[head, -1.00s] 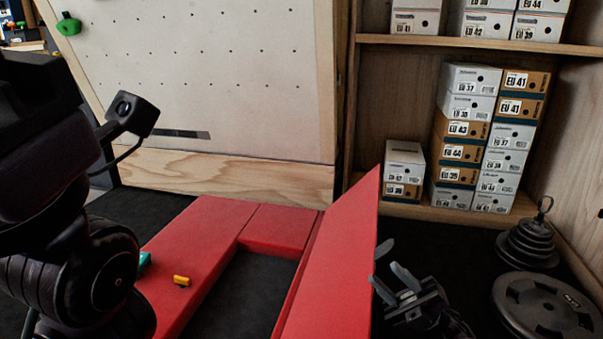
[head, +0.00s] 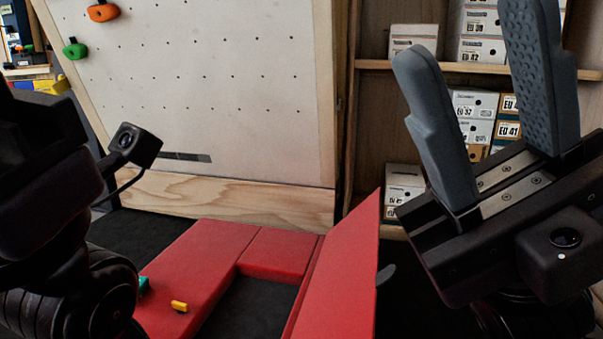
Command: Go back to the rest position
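My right gripper (head: 487,92) is raised large and close on the right of the head view. Its two grey fingers stand wide apart, pointing up, with nothing between them. My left arm comes in at the left edge, with a small camera box on it. The fingers of my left gripper cannot be made out.
Red mats (head: 200,262) lie on the dark floor, and one red panel (head: 340,272) stands tilted. A yellow piece (head: 179,306) and a teal piece (head: 143,286) lie on the left mat. Behind are a climbing board (head: 200,70) and shelves of shoe boxes (head: 404,185).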

